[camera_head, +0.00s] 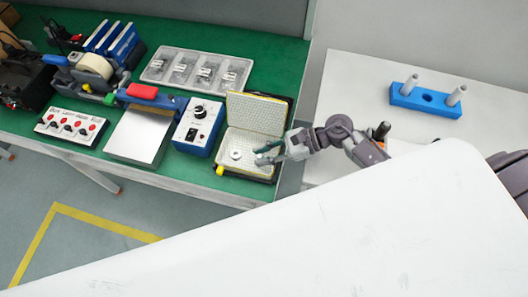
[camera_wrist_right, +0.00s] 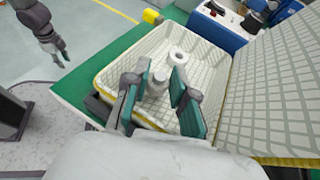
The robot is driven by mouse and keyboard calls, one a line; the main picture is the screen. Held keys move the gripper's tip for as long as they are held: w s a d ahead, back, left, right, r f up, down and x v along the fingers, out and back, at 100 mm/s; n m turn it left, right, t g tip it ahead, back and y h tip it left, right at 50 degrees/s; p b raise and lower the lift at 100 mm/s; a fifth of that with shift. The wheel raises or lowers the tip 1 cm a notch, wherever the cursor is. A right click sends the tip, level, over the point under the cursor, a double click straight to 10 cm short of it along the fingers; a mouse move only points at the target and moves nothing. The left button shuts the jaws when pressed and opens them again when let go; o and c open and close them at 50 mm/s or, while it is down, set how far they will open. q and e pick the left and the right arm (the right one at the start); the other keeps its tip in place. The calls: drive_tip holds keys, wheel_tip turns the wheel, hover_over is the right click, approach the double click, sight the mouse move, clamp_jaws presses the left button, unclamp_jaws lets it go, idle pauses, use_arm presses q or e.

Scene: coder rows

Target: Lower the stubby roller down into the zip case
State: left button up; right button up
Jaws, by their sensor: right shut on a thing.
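The zip case (camera_head: 272,112) lies open near the right end of the green bench, its lid raised at the back. Its pale, grid-lined inside also shows in the right wrist view (camera_wrist_right: 207,68). My right gripper (camera_head: 262,155) is over the right side of the case's lower half. In the right wrist view its teal-padded fingers (camera_wrist_right: 157,97) are shut on a small pale grey piece, which looks like the stubby roller (camera_wrist_right: 158,82). The fingers hide part of it, and I cannot tell whether it touches the case floor. My left gripper (camera_wrist_right: 62,56) hangs apart, over the floor.
A white ring (camera_head: 236,154) lies in the case near the held piece. A blue-and-white control box (camera_head: 198,125) stands left of the case. A clear compartment tray (camera_head: 196,69) lies behind. A blue block with two pegs (camera_head: 426,98) sits on the white table at right.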

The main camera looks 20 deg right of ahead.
drive_tip(key=shift+f, duration=0.1)
idle(0.5)
drive_tip(key=o, duration=0.8)
drive_tip(key=shift+o, duration=0.2)
drive_tip(key=shift+s, duration=0.1)
drive_tip(key=v, duration=1.2)
drive_tip(key=shift+r, duration=0.25)
drive_tip(key=shift+r, duration=0.2)
